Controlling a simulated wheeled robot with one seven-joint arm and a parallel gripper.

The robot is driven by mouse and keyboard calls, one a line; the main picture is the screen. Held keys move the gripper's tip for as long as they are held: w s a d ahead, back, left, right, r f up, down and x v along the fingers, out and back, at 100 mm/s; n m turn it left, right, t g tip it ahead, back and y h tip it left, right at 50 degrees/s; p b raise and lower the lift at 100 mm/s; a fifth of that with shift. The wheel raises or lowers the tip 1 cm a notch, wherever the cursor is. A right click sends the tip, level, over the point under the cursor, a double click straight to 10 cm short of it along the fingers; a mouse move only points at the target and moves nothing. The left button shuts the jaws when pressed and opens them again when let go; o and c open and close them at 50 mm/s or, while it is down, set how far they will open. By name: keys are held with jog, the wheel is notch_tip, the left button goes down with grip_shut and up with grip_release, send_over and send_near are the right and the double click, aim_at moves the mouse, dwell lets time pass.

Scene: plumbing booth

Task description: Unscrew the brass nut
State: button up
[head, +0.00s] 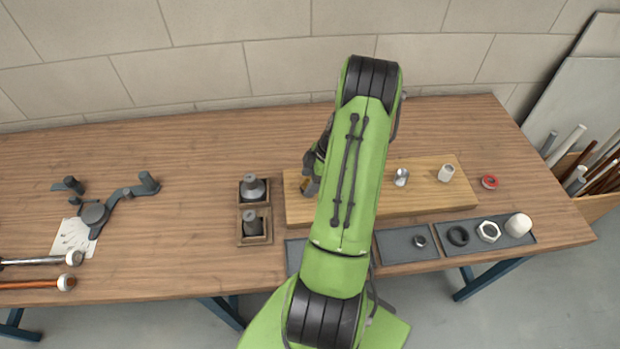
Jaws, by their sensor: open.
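A small brass-coloured piece (308,185), which looks like the brass nut, shows at the left end of the wooden board (440,198). My gripper (311,180) points down at this end of the board, right at the brass piece. My green arm covers part of the gripper and the board behind it. The gripper is open. I cannot tell whether its fingers are around the nut or just beside it, or what the nut sits on.
A metal fitting (401,177) and a pale cylinder (446,173) stand on the board. A red ring (490,182) lies to the right. Grey trays (398,250) with rings and a white cap line the front edge. A wooden holder (241,226) stands left of the board.

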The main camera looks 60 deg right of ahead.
jog(key=c, duration=1.1)
jog(key=shift+w+d+n+g+y+b, duration=0.1)
jog(key=shift+n+g+y+b, duration=0.35)
jog(key=shift+n+b, duration=0.8)
jog(key=shift+c, duration=0.2)
jog(key=shift+r+n+g+y+b, duration=0.15)
jog(key=shift+n+g+b, duration=0.2)
jog(key=shift+n, duration=0.8)
jog(key=shift+f+n+g+y+b, duration=0.15)
jog(key=shift+n+g, duration=0.25)
jog(key=shift+n, duration=0.7)
jog(key=shift+w+r+n+g+b, duration=0.1)
jog(key=shift+n+g+b, duration=0.5)
jog(key=shift+n, duration=0.65)
jog(key=shift+w+r+n+g+b, duration=0.1)
jog(key=shift+n+g+b, duration=0.2)
jog(key=shift+n+b, duration=0.75)
jog(key=shift+n, duration=0.3)
